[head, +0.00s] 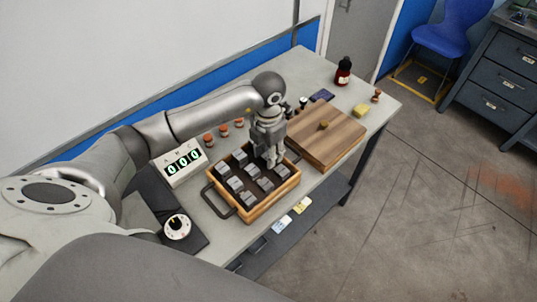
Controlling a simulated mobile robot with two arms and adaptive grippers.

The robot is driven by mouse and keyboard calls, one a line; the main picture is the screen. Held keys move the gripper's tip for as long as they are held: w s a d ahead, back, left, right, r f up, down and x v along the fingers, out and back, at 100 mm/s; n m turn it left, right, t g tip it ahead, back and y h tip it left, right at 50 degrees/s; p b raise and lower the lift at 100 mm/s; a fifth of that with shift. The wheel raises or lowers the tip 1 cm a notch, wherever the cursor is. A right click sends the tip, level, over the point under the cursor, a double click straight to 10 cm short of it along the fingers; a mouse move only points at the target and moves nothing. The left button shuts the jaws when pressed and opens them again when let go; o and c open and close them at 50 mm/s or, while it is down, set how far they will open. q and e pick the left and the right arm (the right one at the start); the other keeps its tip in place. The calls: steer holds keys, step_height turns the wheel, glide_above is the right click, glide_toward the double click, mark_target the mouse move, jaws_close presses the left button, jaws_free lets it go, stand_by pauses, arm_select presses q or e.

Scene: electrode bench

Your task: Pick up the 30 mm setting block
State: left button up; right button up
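A wooden case (246,213) stands on the bench with a dark insert holding several grey metal setting blocks (249,198). Their size marks are too small to read, so I cannot tell which is the 30 mm block. My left gripper (274,163) points down over the back right part of the case. Its fingertips are low, among or just above the blocks there. The gripper hides what is under it, and I cannot tell whether its fingers are open or hold a block. My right gripper is not in view.
A wooden lid (325,138) with a knob lies right of the case. A counter display (182,163) reading 000 and a dial (177,227) are at left. Several brown-topped items (223,129) stand behind. A dark red bottle (343,72) and yellow block (361,111) are at the far end.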

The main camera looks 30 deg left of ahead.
arm_select(q)
steer(key=shift+f, duration=0.5)
steer(key=shift+c, duration=0.2)
jaws_close()
steer(key=shift+r, duration=0.1)
